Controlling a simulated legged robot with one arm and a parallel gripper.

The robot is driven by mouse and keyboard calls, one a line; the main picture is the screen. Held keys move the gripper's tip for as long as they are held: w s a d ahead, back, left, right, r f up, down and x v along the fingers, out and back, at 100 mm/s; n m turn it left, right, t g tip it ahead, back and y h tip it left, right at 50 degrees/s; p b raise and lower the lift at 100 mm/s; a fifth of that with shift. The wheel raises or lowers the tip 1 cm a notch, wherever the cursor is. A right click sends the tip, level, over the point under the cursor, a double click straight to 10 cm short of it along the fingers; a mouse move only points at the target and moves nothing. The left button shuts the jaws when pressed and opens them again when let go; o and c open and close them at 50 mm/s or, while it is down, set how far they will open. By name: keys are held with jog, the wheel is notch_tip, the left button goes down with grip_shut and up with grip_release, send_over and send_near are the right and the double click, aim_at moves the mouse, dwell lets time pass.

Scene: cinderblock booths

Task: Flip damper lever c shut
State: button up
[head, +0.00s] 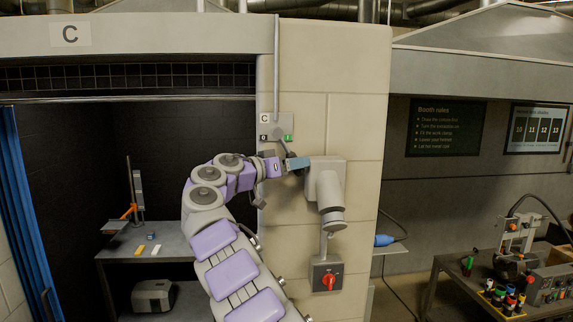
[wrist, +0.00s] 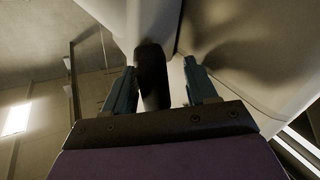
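Damper lever c has a grey plate (head: 290,124) marked C on the cinderblock pillar. The plate has a dark mark at its left and a green mark at its right. A thin dark lever (head: 283,143) reaches down from it towards my gripper (head: 298,163), which partly hides its lower end. In the wrist view a dark rounded handle (wrist: 152,72) stands between the teal fingertips of my gripper (wrist: 160,82). The fingers are apart, with a gap at the right of the handle. I cannot tell whether the left finger touches it.
A grey jointed fixture (head: 329,190) on the pillar is close to the right of my gripper. A red rotary switch (head: 328,280) is below. Booth C's table (head: 160,246) is at the left, and a cluttered bench (head: 450,262) stands at the right.

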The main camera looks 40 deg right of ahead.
jog(key=shift+s+d+r, duration=0.2)
jog(key=shift+s, duration=0.25)
jog(key=shift+c, duration=1.4)
jog(key=shift+w+a, duration=0.15)
grip_shut()
